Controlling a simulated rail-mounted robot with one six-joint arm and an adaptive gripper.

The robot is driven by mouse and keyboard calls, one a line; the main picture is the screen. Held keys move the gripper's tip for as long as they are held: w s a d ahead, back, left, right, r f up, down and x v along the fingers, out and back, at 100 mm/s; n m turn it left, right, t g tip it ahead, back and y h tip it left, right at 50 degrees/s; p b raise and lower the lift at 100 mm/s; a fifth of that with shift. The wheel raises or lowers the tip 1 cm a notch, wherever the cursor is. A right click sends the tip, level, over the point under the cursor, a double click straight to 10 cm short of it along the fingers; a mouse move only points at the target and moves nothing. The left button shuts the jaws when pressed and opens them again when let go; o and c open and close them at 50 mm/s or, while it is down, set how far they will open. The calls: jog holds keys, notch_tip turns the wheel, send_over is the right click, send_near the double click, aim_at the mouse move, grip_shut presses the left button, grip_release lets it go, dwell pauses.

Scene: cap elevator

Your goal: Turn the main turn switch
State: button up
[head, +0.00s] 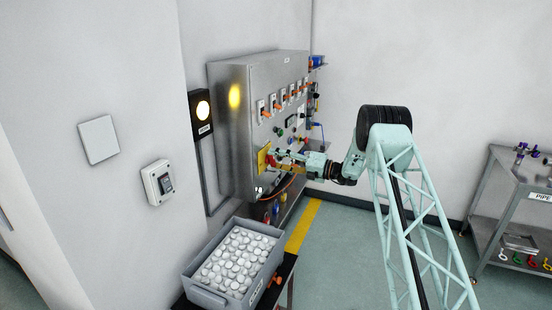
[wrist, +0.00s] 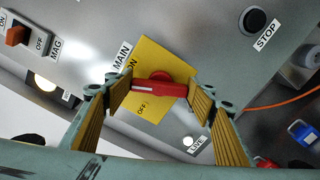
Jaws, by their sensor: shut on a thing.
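The main turn switch is a red handle (wrist: 160,88) on a yellow plate (wrist: 150,55) marked MAIN, ON and OFF. In the wrist view the handle lies nearly crosswise, with a white mark at its left end, between the ON and OFF labels. My gripper (wrist: 160,98) is shut on the handle, one ribbed finger at each end of it. In the head view my gripper (head: 278,157) reaches from the right to the yellow plate (head: 263,158) on the steel panel (head: 232,85). The handle is hard to make out there.
A black STOP button (wrist: 253,20) and an orange MAG switch (wrist: 18,35) sit near the MAIN switch. A lamp marked LIVE (wrist: 188,141) is below it. A crate of white caps (head: 208,297) stands in front of the panel. A grey cart (head: 490,210) is at right.

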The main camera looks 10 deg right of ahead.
jog(key=shift+m, duration=0.4)
jog(key=o, duration=0.9)
jog(key=shift+d, duration=0.1)
jog(key=shift+v, duration=5.95)
